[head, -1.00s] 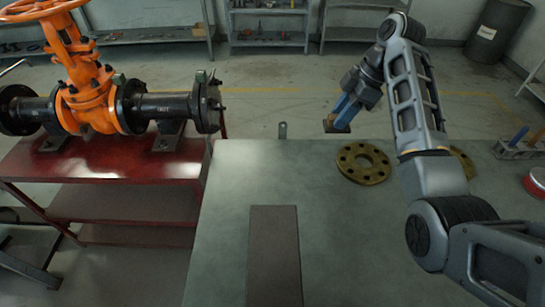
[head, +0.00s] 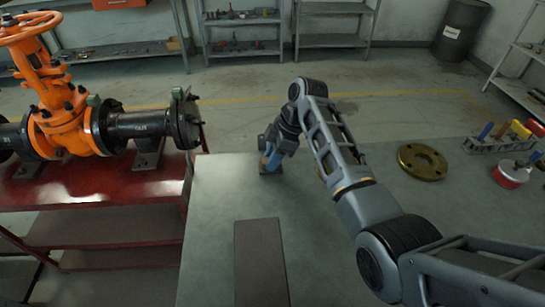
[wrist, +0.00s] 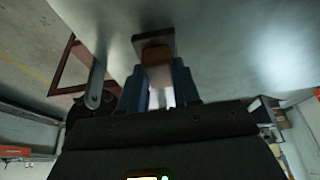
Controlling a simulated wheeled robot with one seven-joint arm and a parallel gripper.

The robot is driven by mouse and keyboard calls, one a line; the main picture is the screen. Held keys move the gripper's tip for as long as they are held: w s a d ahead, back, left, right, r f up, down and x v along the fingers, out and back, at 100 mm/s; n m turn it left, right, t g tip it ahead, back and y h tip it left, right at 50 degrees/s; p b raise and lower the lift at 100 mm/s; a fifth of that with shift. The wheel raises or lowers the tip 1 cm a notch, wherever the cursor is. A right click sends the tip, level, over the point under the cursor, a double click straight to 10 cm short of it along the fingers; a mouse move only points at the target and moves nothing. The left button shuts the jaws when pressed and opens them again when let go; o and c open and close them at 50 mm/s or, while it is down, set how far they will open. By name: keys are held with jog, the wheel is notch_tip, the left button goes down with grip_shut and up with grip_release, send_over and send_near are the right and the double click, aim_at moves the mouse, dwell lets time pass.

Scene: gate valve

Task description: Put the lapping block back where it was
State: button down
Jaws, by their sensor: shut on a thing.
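The lapping block shows in the wrist view as a brown grip (wrist: 156,75) with a flat grey plate (wrist: 153,38) beyond it. My gripper (wrist: 160,95) is shut on the brown grip, a blue finger on each side. In the head view my gripper (head: 271,160) is over the far left part of the grey bench (head: 215,215). The block (head: 270,170) is a small dark shape under the fingers, close to the bench top. I cannot tell whether it touches the bench.
A dark flat strip (head: 260,262) lies on the near bench. A brass flange (head: 422,160) lies right of my arm. A rack (head: 495,145) of coloured handles and a red tin (head: 511,174) are at right. The orange valve (head: 65,120) stands on a red table at left.

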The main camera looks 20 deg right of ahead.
jog(key=shift+f, duration=0.4)
jog(key=shift+f, duration=0.1)
jog(key=c, duration=0.8)
grip_release()
jog(key=shift+f, duration=0.1)
jog(key=b+v, duration=0.1)
jog(key=v, duration=1.1)
jog(key=shift+d, duration=0.1)
